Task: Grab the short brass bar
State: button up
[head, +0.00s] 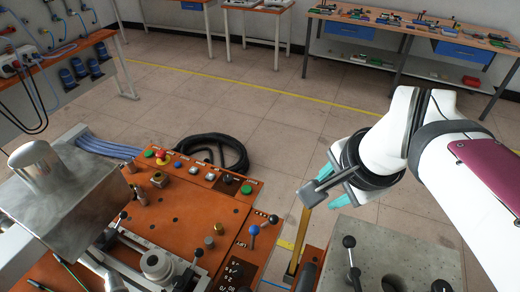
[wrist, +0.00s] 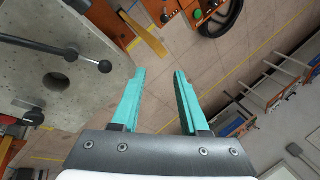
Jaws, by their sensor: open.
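A flat brass-coloured bar (head: 298,245) stands upright between the orange machine and the grey metal block in the head view. It also shows in the wrist view (wrist: 146,36), ahead and a little left of the fingers. It is the only such bar I can make out, and its lower end is hard to see. My gripper (wrist: 158,72) is open, with two teal fingers and nothing between them. In the head view my gripper (head: 333,187) is close to the bar's upper end, partly overlapping it in the picture; I cannot tell if they touch.
The grey metal block (head: 425,240) with lever handles (head: 350,243) stands just right of the bar. The orange machine (head: 190,215) has buttons, knobs and a blue-knobbed lever (head: 253,231). A coiled black cable (head: 222,150) lies behind it. The floor beyond is open.

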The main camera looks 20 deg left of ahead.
jog(key=w+a+f+m+g, duration=0.2)
jog(key=w+a+f+m, duration=0.15)
jog(key=a, duration=0.65)
jog(key=m+g+h, duration=0.2)
jog(key=m+h, duration=0.1)
jog(key=m, duration=0.2)
send_near(219, 227)
notch_tip(219, 227, down, 9)
jog(key=shift+f, duration=0.15)
grip_shut()
